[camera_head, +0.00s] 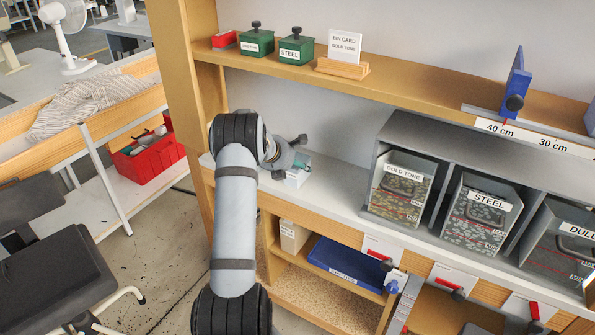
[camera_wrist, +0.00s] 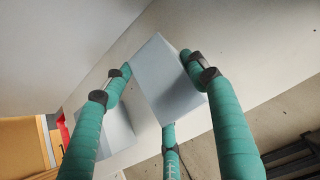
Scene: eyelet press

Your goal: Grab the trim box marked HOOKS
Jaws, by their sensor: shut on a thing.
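My gripper (camera_head: 300,163) is at the left end of the pale counter, under the wooden shelf. In the wrist view its teal fingers (camera_wrist: 158,82) are closed around a pale grey-white box (camera_wrist: 170,85). The box also shows as a small white block (camera_head: 296,181) in the head view, partly hidden by my gripper. No marking can be read on it, so I cannot tell whether it says HOOKS. I cannot tell whether it touches the counter.
Grey bins marked GOLD TONE (camera_head: 402,190) and STEEL (camera_head: 480,213) stand right of my gripper. The shelf above holds green boxes (camera_head: 296,49) and a bin card (camera_head: 344,47). A wooden post (camera_head: 192,90) stands left. Bare counter (camera_head: 335,188) lies between my gripper and the bins.

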